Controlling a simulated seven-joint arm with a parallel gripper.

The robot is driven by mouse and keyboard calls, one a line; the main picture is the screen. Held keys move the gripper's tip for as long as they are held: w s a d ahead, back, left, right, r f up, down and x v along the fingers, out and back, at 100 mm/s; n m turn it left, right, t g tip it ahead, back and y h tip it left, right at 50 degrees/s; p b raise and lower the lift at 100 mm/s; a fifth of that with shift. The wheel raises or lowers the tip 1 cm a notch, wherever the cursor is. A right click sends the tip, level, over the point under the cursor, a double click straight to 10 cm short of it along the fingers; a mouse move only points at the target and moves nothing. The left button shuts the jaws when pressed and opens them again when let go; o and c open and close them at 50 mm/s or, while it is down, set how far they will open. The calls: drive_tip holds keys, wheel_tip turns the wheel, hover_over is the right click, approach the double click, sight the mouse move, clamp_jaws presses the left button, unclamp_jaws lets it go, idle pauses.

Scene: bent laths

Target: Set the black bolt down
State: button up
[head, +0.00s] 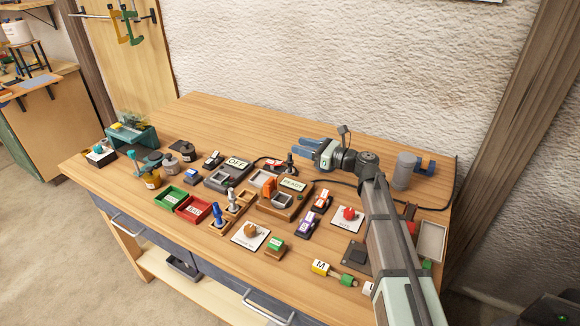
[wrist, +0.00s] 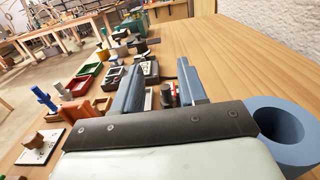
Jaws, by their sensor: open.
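My gripper (head: 304,142) reaches in from the right, low over the back of the bench, its two blue fingers pointing left. The fingers also show in the wrist view (wrist: 160,68), spread apart with a clear gap. A small dark upright piece (head: 290,160), which looks like the black bolt, stands just in front of the fingers in the head view. In the wrist view a dark piece with some red near it (wrist: 166,95) shows through the gap, lower than the fingers. I cannot tell for certain that it is the bolt. Nothing is seen clamped between the fingers.
A device marked READY (head: 292,184) and one marked OFF (head: 237,162) stand in front of my gripper. A green bin (head: 170,196) and a red bin (head: 193,208) are at the left.

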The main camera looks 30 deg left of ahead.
sight(290, 154)
wheel_tip(290, 154, down, 5)
drive_tip(key=shift+r, duration=0.15)
drive_tip(key=shift+a, duration=2.5)
clamp_jaws()
